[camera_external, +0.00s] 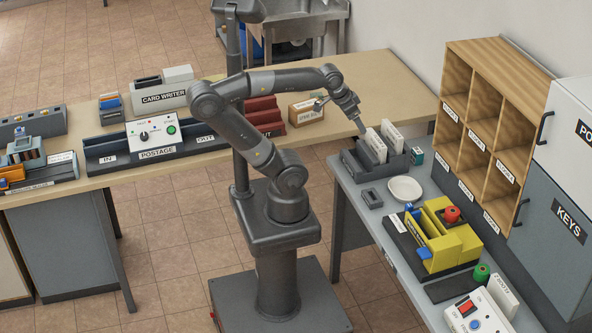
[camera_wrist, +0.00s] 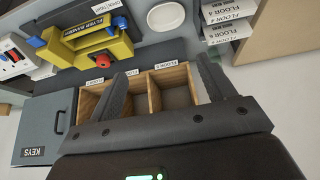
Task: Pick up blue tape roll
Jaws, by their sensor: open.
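My gripper (camera_external: 361,127) is above the dark rack of white cards on the right counter; its two fingers (camera_wrist: 165,82) stand apart with nothing between them in the wrist view. I cannot clearly identify the blue tape roll. A small blue piece (camera_external: 416,212) sits at the yellow flyer bander (camera_external: 450,245); it also shows in the wrist view (camera_wrist: 120,22). A roll-like piece looks green in the external view (camera_external: 481,272), beside the white control box, and a blue round piece (camera_wrist: 36,42) shows near that box in the wrist view. My gripper is apart from all of these.
The wooden pigeonholes (camera_external: 492,92) and grey KEYS cabinet (camera_external: 565,222) border the counter's right side. A white bowl (camera_external: 405,189) lies between the card rack (camera_external: 357,167) and the bander. The postage machine (camera_external: 155,137) is on the left table.

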